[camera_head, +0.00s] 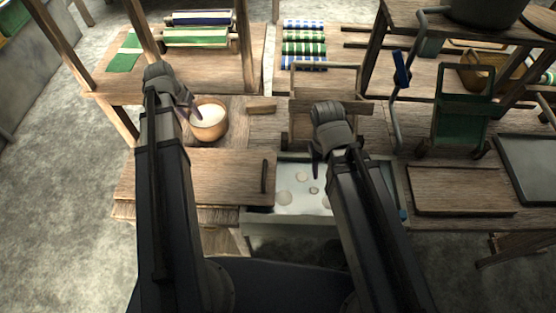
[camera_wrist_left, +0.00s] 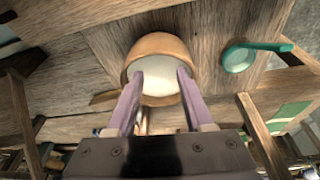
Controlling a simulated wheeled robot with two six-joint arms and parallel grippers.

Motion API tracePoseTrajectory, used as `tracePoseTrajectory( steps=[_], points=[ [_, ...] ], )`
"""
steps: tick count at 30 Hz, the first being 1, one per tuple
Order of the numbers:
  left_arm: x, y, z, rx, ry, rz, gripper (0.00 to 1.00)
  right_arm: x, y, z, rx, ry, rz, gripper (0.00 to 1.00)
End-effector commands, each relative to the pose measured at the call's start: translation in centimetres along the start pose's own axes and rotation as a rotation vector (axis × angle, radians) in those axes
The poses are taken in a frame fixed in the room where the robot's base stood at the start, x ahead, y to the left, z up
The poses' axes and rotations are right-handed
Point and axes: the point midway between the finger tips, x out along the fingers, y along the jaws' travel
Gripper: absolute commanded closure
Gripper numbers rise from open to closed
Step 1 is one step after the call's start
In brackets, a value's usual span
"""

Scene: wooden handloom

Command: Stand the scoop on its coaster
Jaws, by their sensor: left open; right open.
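The teal scoop (camera_wrist_left: 240,58), with a round bowl and short handle, lies on the wood right of a wooden bowl (camera_wrist_left: 158,45) in the left wrist view. I cannot make it out in the head view. My left gripper (camera_wrist_left: 160,76) is open and empty, its two purple fingers apart in front of the bowl's pale contents. In the head view my left gripper (camera_head: 188,106) is at the left side of that bowl. My right gripper (camera_head: 316,168) is open above the white tray area. I cannot make out a separate coaster in either view.
The wooden bowl (camera_head: 210,122) stands on the bench beside a small wood block (camera_head: 262,108). A shallow basin (camera_head: 290,184) with round pale pieces is below my right gripper. Striped cloth rolls (camera_head: 304,48) lie at the back. A loom frame (camera_head: 375,45) stands at right.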

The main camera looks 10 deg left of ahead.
Motion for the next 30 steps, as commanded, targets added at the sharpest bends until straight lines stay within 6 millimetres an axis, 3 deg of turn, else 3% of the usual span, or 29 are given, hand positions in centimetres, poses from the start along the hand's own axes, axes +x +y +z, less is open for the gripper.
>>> tracePoseTrajectory(
  steps=[1,6,12,15,21,30],
  points=[
    [0.2,4.1,0.5,0.039,-0.03,0.011,0.48,0.0,0.0,0.0,0.0,0.0,0.0,0.5],
    [0.3,14.6,2.6,0.128,-0.132,0.016,0.48,0.0,0.0,0.0,0.0,0.0,0.0,0.5],
    [-0.4,24.5,7.2,0.227,-0.232,-0.016,0.48,0.0,0.0,0.0,0.0,0.0,0.0,0.5],
    [-0.9,27.8,9.5,0.267,-0.267,-0.041,0.48,0.0,0.0,0.0,0.0,0.0,0.0,0.5],
    [-1.8,31.4,12.6,0.313,-0.303,-0.081,0.48,0.0,0.0,0.0,0.0,0.0,0.0,0.5],
    [-1.9,32.1,13.2,0.322,-0.312,-0.093,0.48,0.0,0.0,0.0,0.0,0.0,0.0,0.5]
  ],
)
